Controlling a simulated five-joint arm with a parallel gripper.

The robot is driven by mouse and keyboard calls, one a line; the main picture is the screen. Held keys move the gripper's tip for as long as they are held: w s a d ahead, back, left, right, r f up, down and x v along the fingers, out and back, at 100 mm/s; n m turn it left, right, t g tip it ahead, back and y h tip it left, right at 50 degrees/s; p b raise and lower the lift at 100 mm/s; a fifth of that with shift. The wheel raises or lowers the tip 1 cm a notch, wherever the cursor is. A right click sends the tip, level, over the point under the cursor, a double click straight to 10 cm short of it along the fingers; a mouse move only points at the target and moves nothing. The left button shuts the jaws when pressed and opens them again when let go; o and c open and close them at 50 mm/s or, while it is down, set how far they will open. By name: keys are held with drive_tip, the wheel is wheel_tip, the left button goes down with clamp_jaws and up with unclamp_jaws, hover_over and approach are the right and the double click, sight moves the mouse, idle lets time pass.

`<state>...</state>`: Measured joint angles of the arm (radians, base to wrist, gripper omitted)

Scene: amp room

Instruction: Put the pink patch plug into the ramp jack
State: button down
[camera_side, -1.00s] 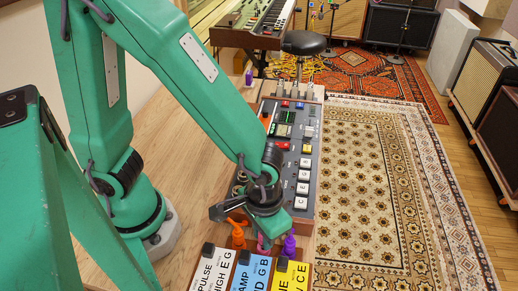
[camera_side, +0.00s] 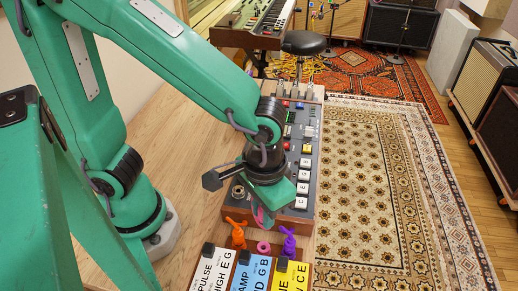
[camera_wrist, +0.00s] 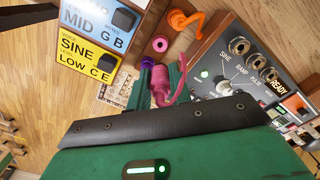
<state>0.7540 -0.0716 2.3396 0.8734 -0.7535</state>
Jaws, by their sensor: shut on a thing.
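The pink patch plug (camera_wrist: 160,85) is between the fingers of my gripper (camera_wrist: 164,80) in the wrist view. In the side view a bit of the pink plug (camera_side: 258,215) shows below my gripper (camera_side: 262,208), above the card holder. My gripper is shut on it. Three silver jacks stand in a row on the synth panel in the wrist view, by the labels SINE, RAMP and PULSE; the middle one is the ramp jack (camera_wrist: 254,61). The plug is apart from the jacks. In the side view my gripper hides part of the jack row; one jack (camera_side: 238,192) shows.
An orange plug (camera_side: 237,232) and a purple plug (camera_side: 288,243) stand either side of an empty pink ring (camera_side: 263,248). White, blue and yellow cards (camera_side: 250,275) lie in front. The synth panel (camera_side: 305,150) has keys and buttons. Open wood table (camera_side: 180,130) lies left.

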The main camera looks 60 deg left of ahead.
idle(0.4)
drive_tip(key=w+a+n, duration=0.3)
drive_tip(key=a, duration=0.6)
drive_tip(key=w+a+r+n, duration=0.1)
drive_tip(key=w+a+n, duration=0.2)
drive_tip(key=a, duration=0.5)
drive_tip(key=shift+a+r, duration=0.15)
drive_tip(key=shift+a, duration=0.25)
drive_tip(key=shift+w, duration=0.1)
drive_tip(key=shift+f, duration=2.1)
drive_tip(key=shift+f, duration=1.5)
idle(1.8)
